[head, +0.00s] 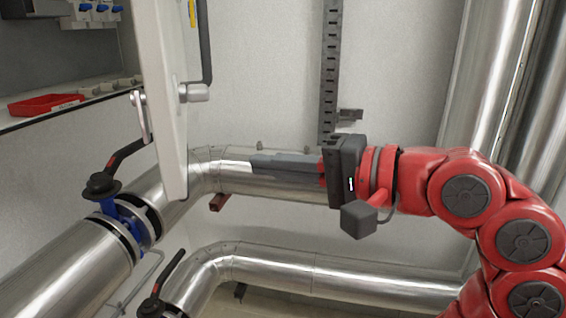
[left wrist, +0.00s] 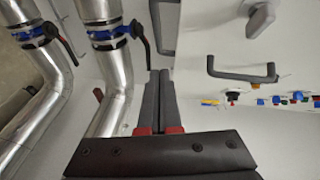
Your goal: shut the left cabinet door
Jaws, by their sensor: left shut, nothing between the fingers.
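The white cabinet door (head: 160,90) stands open in the head view, seen nearly edge-on. It has a dark bar handle (head: 206,45) on its right face and a metal lever (head: 139,115) on its left. My left gripper (head: 253,164) is shut and empty, pointing left, to the right of the door's lower part with a visible gap in the picture. In the left wrist view its two fingers (left wrist: 160,74) lie together, and a dark bar handle (left wrist: 242,75) on a pale surface shows to their right. My right gripper is not in view.
Behind the door is a shelf (head: 75,108) with a red tray (head: 46,105). A large silver pipe (head: 70,270) with a blue valve (head: 130,216) runs below. A slotted metal rail (head: 330,70) is on the back wall. Vertical pipes (head: 490,80) stand at the right.

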